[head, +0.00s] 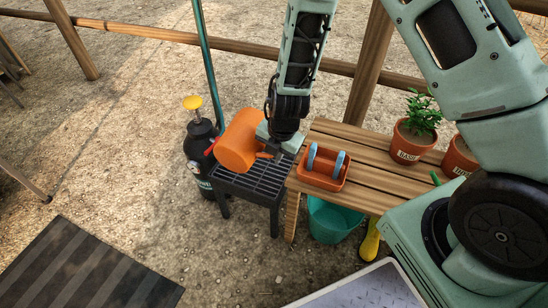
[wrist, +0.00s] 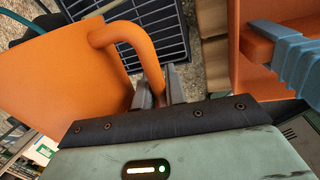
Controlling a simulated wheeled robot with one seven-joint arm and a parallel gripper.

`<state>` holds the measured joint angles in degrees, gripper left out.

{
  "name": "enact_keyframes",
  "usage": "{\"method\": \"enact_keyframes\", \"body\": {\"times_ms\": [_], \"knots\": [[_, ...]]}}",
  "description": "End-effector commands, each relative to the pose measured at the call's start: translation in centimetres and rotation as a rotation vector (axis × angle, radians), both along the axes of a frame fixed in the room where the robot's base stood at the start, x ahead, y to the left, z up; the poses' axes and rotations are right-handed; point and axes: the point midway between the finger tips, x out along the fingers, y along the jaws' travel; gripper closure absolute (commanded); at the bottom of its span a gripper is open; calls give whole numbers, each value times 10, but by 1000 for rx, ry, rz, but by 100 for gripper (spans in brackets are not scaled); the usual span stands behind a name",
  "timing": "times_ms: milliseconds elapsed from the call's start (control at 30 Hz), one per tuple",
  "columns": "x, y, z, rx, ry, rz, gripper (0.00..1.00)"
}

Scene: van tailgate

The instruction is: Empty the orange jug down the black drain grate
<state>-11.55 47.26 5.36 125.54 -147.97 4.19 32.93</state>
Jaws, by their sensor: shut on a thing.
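The orange jug (head: 238,143) is tilted on its side above the black drain grate (head: 262,181). My gripper (head: 269,147) is shut on the jug's handle, to the right of the jug's body. In the wrist view the jug (wrist: 62,75) fills the left, and its curved handle runs down between the fingers of my gripper (wrist: 160,95). The grate's dark bars (wrist: 145,25) show behind the handle. The jug's mouth and any liquid inside are hidden in both views.
An orange tray (head: 323,182) with blue-grey pieces sits on the wooden bench (head: 365,150), right of the grate. Potted plants (head: 415,122) stand farther right. A black bottle with a yellow top (head: 199,150) stands left of the grate. A teal bucket (head: 333,220) is under the bench.

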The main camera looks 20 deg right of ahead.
Motion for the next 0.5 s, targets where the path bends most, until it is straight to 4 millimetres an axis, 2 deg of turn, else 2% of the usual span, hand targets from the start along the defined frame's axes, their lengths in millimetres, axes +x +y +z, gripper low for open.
{"method": "enact_keyframes", "body": {"times_ms": [200, 500], "knots": [[6, -6, 16, 109, 104, -5, 100], [11, -11, 25, 207, 206, -2, 100]]}}
